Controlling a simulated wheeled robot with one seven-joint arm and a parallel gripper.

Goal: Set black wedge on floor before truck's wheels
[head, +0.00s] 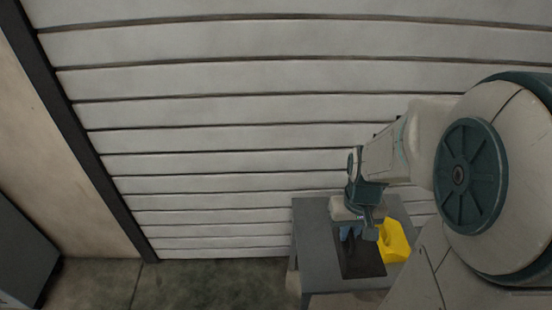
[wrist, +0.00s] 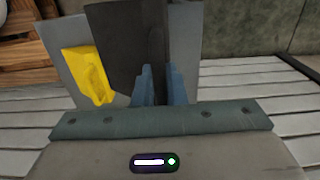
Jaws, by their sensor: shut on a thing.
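My gripper (head: 350,234) is above a grey stand near the slatted wall. In the wrist view its blue fingers (wrist: 159,88) are shut on a narrow dark piece, the black wedge (wrist: 157,58), which stands out beyond the fingertips. The wedge is hard to tell apart from the dark mat behind it, and its full shape is hidden. I cannot tell whether it still touches the stand. No truck or wheels show in either view.
The grey stand (head: 310,240) bears a dark mat (head: 360,262) and a yellow object (head: 393,243), also in the wrist view (wrist: 88,75). A white slatted wall (head: 220,140) rises behind. Green-grey floor (head: 215,280) is clear left of the stand. A dark box (head: 22,255) is far left.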

